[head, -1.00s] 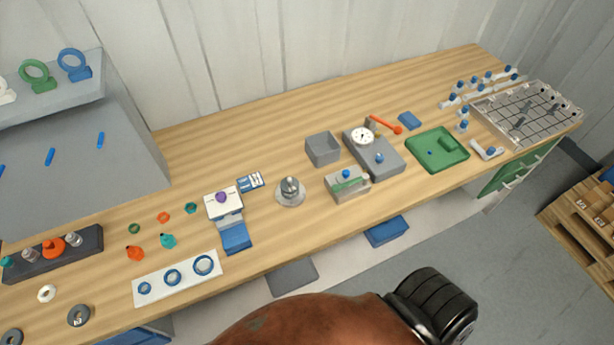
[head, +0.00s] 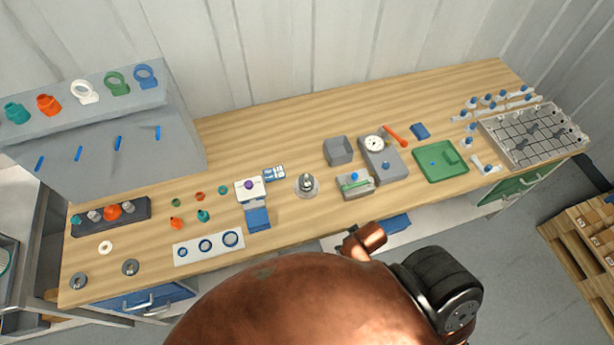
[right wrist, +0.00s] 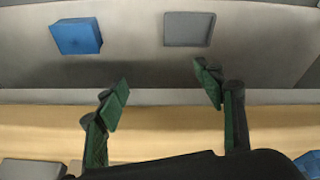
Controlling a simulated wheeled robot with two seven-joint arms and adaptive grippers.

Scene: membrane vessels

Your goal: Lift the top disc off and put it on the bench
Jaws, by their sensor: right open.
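A small stack of shiny metal round pieces (head: 307,184) stands upright near the middle of the bench (head: 410,100). I cannot tell its separate discs apart at this size. Two flat grey discs with raised centres, one near the front left corner (head: 78,281) and one to its right (head: 130,267), lie on the bench. My right gripper (right wrist: 161,76) is open and empty in the right wrist view, with its fingers spread over the bench's front edge. My left gripper is not in view.
A white-topped device (head: 250,188) is left of the stack. A grey box (head: 338,150), a grey device with a dial (head: 381,160) and a green tray (head: 440,163) are to its right. A white strip with blue rings (head: 208,246) lies front left.

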